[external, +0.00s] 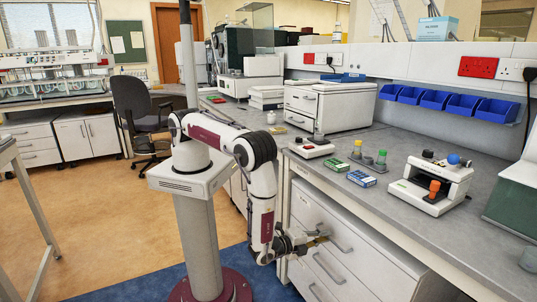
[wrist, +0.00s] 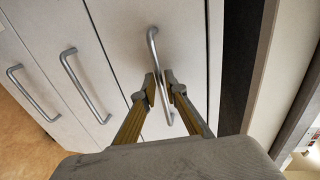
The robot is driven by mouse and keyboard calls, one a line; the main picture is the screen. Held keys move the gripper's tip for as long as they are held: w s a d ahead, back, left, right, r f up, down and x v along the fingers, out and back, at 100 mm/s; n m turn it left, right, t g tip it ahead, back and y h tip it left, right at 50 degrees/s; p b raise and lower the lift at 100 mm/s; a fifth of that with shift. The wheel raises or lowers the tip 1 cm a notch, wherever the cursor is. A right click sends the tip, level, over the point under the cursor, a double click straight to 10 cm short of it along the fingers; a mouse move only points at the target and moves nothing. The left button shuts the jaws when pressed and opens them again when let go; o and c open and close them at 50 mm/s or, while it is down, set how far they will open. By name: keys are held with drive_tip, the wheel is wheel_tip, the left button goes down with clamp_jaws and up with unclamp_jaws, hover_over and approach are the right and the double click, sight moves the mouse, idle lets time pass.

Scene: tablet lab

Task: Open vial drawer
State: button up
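A white drawer cabinet (external: 310,213) stands under the bench, with stacked drawers and grey bar handles. I can read no label that marks the vial drawer. My gripper (external: 326,238) is at the top drawer's handle (external: 342,246). In the wrist view, the two yellowish fingers of my gripper (wrist: 161,80) straddle the upright-looking bar handle (wrist: 155,52), which passes between their tips. A small gap shows between the fingers and the bar, so they look open around it. The drawer fronts look shut and flush. The handle's contact with the fingers is partly hidden.
Two more drawer handles show in the wrist view, the middle one (wrist: 83,85) and the left one (wrist: 32,92). The bench top (external: 330,205) overhangs the drawers and carries vials, small boxes and instruments. The floor (external: 110,230) in front is clear.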

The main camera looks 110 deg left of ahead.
drive_tip(key=shift+x, duration=0.85)
clamp_jaws()
drive_tip(key=shift+s+d, duration=0.1)
drive_tip(key=shift+s, duration=0.05)
drive_tip(key=f+v, duration=0.3)
drive_tip(key=v, duration=1)
drive_tip(key=d+f+v, duration=0.1)
drive_tip(key=f+v, duration=0.1)
drive_tip(key=v, duration=1.2)
drive_tip(key=shift+s+d+f, duration=0.2)
drive_tip(key=shift+s+f, duration=0.2)
drive_tip(key=shift+s, duration=0.2)
unclamp_jaws()
